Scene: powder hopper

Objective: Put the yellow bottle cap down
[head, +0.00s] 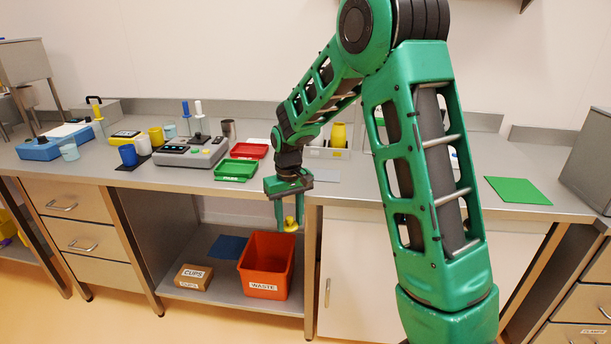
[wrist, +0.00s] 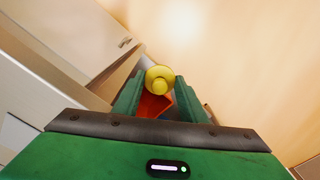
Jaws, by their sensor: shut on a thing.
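The yellow bottle cap (head: 290,224) is a small round piece with a raised knob, held between the fingertips of my gripper (head: 289,218). In the wrist view the yellow bottle cap (wrist: 160,79) sits between the two green fingers of my gripper (wrist: 159,88). My gripper points down in front of the bench edge, below the level of the bench top. It is above and apart from the orange waste bin (head: 267,265), which stands on the lower shelf. Part of the bin (wrist: 153,105) shows between the fingers in the wrist view.
A cardboard box labelled CUPS (head: 194,277) and a blue mat (head: 227,247) are beside the bin. The bench top holds a green tray (head: 236,170), a red tray (head: 249,151), a scale (head: 190,152) and cups. A green mat (head: 518,190) lies at the right with free bench around it.

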